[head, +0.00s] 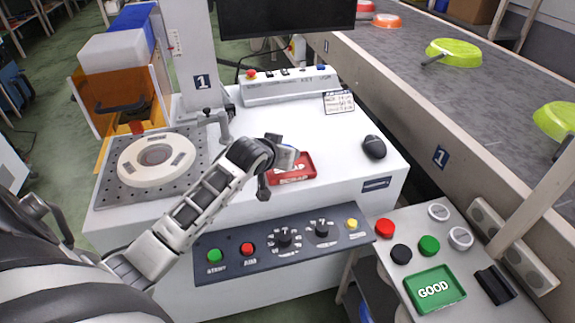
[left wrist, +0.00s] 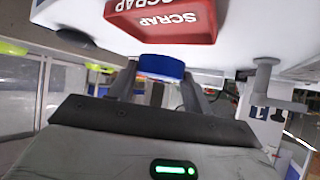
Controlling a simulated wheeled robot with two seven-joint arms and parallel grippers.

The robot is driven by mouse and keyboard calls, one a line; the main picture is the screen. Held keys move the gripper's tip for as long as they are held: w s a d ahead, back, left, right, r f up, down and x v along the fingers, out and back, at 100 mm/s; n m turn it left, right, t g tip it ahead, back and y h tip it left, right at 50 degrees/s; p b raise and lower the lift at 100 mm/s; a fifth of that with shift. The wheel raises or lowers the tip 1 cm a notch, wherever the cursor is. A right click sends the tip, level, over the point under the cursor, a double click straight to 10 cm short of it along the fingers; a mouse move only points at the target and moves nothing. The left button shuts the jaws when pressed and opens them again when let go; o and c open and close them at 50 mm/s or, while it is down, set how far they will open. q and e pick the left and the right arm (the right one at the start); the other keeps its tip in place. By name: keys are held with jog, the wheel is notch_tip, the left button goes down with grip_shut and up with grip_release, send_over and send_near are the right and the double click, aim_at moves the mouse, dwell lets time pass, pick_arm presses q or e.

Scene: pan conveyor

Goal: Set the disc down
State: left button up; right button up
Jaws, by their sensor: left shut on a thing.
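A blue disc (left wrist: 162,66) is held between the fingertips of my left gripper (left wrist: 161,80) in the left wrist view. In the head view my left gripper (head: 287,157) is over the white worktop at the left edge of the red SCRAP tray (head: 304,173); the disc is mostly hidden there. The SCRAP tray also shows in the left wrist view (left wrist: 160,38), close to the disc; I cannot tell whether they touch. A green GOOD tray (head: 452,299) lies on the side table at the lower right. My right gripper is not in view.
A round white fixture (head: 135,172) is at the worktop's left. A control panel (head: 265,249) runs along the front. The conveyor (head: 450,100) carries green pans at right.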

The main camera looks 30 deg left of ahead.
pick_arm(q)
jog(key=shift+w+d+f, duration=0.1)
jog(key=shift+w+f, duration=0.85)
jog(key=shift+f, duration=1.75)
jog(key=o, duration=1)
jog(key=shift+f, duration=0.15)
jog(key=shift+o, duration=0.2)
